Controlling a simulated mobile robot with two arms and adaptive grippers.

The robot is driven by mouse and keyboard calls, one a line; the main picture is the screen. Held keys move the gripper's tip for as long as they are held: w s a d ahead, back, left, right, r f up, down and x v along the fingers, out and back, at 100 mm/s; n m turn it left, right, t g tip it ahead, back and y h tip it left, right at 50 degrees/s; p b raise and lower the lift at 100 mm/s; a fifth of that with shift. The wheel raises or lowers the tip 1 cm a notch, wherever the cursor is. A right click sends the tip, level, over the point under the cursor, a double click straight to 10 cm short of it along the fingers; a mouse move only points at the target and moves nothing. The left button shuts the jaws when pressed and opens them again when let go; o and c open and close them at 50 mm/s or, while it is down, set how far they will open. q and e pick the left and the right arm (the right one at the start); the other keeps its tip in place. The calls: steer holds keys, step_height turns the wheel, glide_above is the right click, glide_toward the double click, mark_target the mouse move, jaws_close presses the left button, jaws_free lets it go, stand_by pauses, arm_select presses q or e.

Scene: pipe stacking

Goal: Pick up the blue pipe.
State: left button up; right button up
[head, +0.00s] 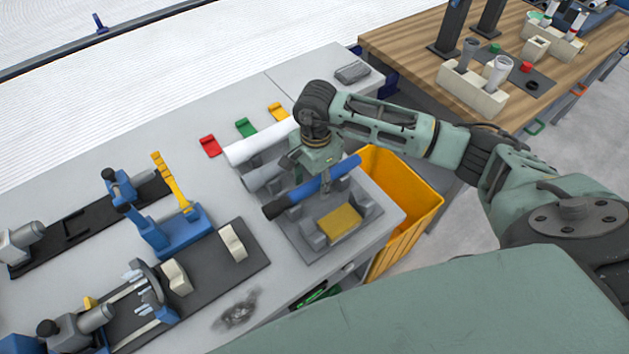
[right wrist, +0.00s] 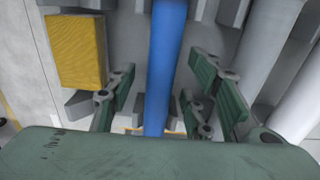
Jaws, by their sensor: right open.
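The blue pipe (head: 304,190) lies in a grey rack (head: 309,249) on the workbench, with a black end at its lower left. My right gripper (head: 326,182) is over the middle of the pipe, pointing down. In the right wrist view the blue pipe (right wrist: 164,62) runs between the spread green fingers of the right gripper (right wrist: 162,88). The fingers stand on either side of it with gaps, so the gripper is open and holds nothing. Part of the pipe is hidden behind the gripper body. My left gripper is out of view.
A white pipe (head: 256,146) and a grey pipe (head: 262,178) lie beside the blue one, close to the gripper. A yellow block (head: 339,222) sits in front. A yellow bin (head: 421,203) stands right of the bench. Blue fixtures (head: 178,232) stand to the left.

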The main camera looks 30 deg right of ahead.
jaws_close()
stand_by(0.4)
steer(key=shift+r, duration=0.1)
